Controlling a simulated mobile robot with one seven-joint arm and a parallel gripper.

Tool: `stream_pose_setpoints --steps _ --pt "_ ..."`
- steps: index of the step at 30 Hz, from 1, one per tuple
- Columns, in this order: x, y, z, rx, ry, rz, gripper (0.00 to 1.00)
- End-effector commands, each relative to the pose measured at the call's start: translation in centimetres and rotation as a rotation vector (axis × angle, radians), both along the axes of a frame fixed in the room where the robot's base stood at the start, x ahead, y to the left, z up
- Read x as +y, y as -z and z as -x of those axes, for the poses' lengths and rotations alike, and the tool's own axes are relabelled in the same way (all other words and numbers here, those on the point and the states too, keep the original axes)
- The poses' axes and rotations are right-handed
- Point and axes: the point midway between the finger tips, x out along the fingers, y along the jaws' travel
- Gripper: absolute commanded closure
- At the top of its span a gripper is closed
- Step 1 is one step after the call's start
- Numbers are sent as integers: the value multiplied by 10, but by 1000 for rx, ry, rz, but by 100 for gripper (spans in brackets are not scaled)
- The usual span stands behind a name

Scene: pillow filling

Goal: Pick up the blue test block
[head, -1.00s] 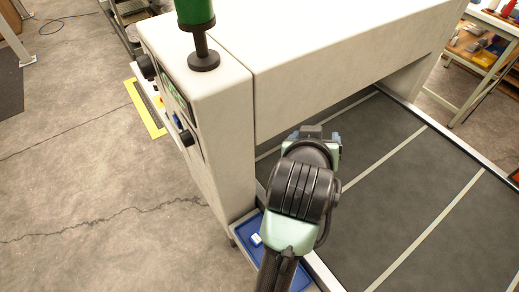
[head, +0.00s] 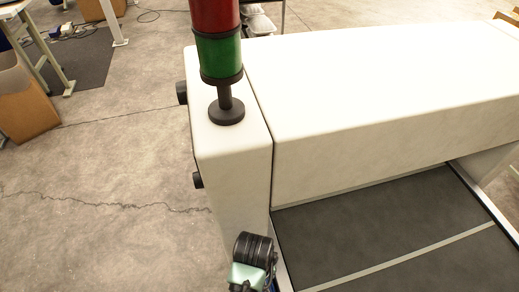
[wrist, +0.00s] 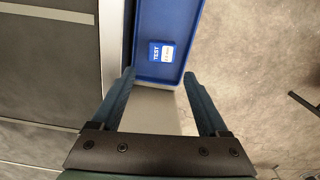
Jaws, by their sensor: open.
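The blue test block (wrist: 156,56), with a white label and the word TEST, lies in a blue tray (wrist: 175,14) in the wrist view. It is near the tray's end closest to my gripper. My gripper (wrist: 158,78) is open and empty, its two fingers pointing toward the tray, with the block ahead of the gap between them. The fingers look apart from the block; the height between them is hard to judge. In the head view only part of my arm shows at the bottom edge; gripper, tray and block are out of sight there.
The tray sits beside a dark conveyor belt (head: 380,222) with a metal rail. A large white machine housing (head: 390,85) spans the belt. A red and green signal light (head: 219,58) stands on its corner. Open concrete floor (head: 100,165) lies to the left.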

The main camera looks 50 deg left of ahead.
Motion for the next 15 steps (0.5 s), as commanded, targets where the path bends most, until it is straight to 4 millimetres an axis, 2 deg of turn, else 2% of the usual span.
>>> stream_pose_setpoints --steps 3,11,15 --pt "-1 22 0 1 1 1 22" --pt "-1 42 1 0 2 0 22" --pt "-5 61 4 2 2 1 22"
